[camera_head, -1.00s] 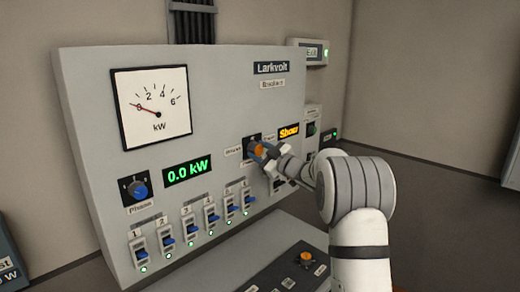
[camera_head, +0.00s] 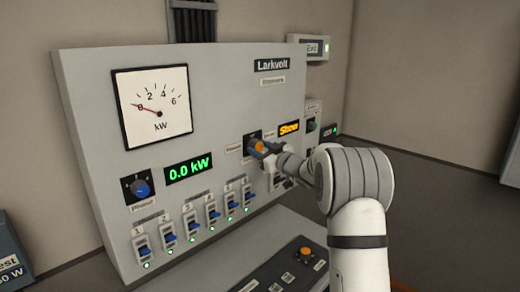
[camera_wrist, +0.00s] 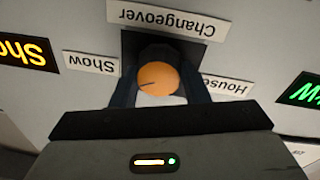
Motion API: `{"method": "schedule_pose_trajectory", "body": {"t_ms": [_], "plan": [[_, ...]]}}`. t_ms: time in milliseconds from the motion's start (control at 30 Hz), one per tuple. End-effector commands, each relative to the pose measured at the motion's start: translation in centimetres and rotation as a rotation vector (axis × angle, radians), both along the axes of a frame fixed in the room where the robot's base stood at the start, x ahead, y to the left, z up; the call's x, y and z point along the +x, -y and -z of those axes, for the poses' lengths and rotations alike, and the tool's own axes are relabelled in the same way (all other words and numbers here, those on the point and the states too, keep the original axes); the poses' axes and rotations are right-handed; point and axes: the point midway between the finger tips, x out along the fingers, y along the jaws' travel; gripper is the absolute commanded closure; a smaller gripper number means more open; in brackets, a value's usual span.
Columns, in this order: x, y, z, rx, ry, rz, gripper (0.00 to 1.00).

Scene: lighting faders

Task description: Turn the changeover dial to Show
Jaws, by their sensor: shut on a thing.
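The changeover dial (camera_head: 257,145) is an orange round knob on a dark plate on the grey panel. In the wrist view the dial (camera_wrist: 157,76) sits between my gripper's two dark fingers (camera_wrist: 160,88), which are shut on its sides. The picture there is upside down; the dial's thin dark line points left, toward the side of the Show label (camera_wrist: 91,62). The House label (camera_wrist: 226,87) is on the right, partly hidden by a finger. The orange display (camera_head: 289,129) reads Show.
The panel also carries a kW meter (camera_head: 153,105) near zero, a green 0.0 kW display (camera_head: 188,168), a blue phase dial (camera_head: 141,188) and several blue faders (camera_head: 169,238). A console (camera_head: 285,275) with an orange knob lies below my arm.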

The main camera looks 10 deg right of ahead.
Motion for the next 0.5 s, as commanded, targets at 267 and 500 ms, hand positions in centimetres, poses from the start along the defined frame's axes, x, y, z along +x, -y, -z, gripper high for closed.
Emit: {"method": "schedule_pose_trajectory", "body": {"t_ms": [267,500], "plan": [[0.01,0.05,0.13,0.001,-0.003,0.001,0.47],[0.00,0.01,0.06,-0.001,-0.001,0.000,0.37]]}}
